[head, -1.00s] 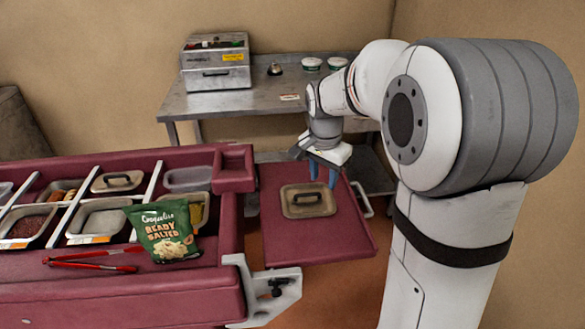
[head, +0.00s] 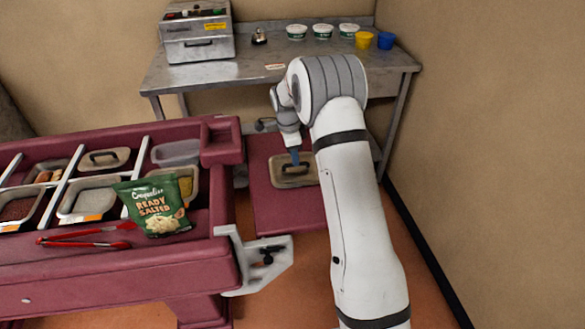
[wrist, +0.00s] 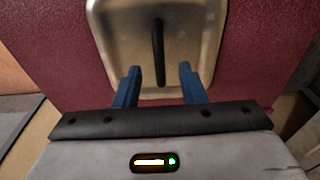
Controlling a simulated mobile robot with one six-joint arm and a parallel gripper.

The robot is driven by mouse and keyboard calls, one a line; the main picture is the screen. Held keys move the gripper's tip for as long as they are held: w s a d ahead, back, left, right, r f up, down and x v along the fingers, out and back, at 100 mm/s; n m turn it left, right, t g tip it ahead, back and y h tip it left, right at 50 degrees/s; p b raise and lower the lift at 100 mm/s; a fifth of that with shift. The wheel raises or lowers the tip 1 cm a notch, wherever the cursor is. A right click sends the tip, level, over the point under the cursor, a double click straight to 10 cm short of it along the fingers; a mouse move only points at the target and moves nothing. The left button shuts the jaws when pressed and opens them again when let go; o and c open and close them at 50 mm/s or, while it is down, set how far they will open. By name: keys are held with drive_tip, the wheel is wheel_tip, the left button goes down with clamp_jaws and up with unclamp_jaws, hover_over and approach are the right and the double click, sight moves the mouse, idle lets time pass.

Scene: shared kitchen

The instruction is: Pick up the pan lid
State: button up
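The pan lid (head: 300,176) is a rectangular metal lid with a dark bar handle. It lies on the red side shelf of the cart, partly hidden by my arm in the head view. In the wrist view the lid (wrist: 190,40) is ahead of my gripper (wrist: 159,75). Its black handle (wrist: 158,50) runs lengthwise between the lines of the two blue fingers. The fingers are open, one on each side of the handle's near end, with nothing between them gripped. In the head view my gripper (head: 295,157) is just over the lid.
A similar lid (head: 103,159) covers a pan in the cart at left. A green crisp packet (head: 155,205) and red tongs (head: 85,236) are on the cart. A steel table (head: 270,72) behind bears a metal box, tubs and cups.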

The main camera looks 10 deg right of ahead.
drive_tip(key=f, duration=0.3)
drive_tip(key=shift+d+f+p, duration=0.25)
drive_tip(key=shift+f+p, duration=0.05)
clamp_jaws()
